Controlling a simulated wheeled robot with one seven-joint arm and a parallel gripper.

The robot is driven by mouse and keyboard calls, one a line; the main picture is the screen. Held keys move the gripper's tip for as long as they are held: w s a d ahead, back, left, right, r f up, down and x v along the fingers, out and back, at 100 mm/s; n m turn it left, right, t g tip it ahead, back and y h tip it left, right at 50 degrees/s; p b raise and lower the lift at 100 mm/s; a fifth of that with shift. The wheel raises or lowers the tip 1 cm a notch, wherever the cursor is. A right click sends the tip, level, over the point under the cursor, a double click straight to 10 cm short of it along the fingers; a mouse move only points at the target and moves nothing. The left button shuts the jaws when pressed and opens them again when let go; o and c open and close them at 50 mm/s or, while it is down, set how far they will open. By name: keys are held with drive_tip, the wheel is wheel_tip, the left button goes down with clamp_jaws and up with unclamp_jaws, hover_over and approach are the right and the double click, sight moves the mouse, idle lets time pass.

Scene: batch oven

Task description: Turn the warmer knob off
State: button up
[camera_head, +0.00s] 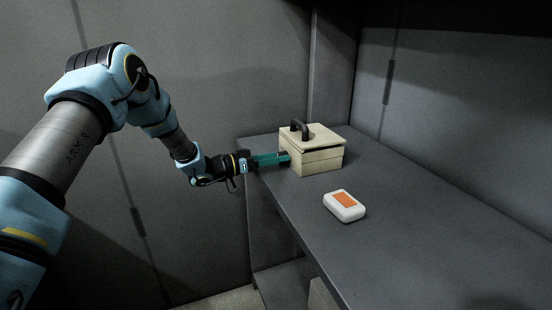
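The warmer looks like a cream box (315,159) with a lid and a dark arched handle (299,129). It stands on a dark grey bench towards the back corner. My gripper (287,158) reaches in from the left, with its teal fingers at the left side of the box. The fingertips touch or nearly touch that side; I cannot tell which. The knob is not visible, and the gripper may hide it. The view is too small to tell whether the fingers are open or shut.
A white rounded case with an orange label (344,205) lies on the bench (420,240) in front of the box. The bench is clear to the right and towards the near end. Grey walls stand behind and to the right. An open space shows below the bench.

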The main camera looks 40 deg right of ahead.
drive_tip(key=b+v, duration=0.3)
drive_tip(key=v, duration=0.7)
drive_tip(key=shift+w+a, duration=0.15)
drive_tip(key=shift+a, duration=0.25)
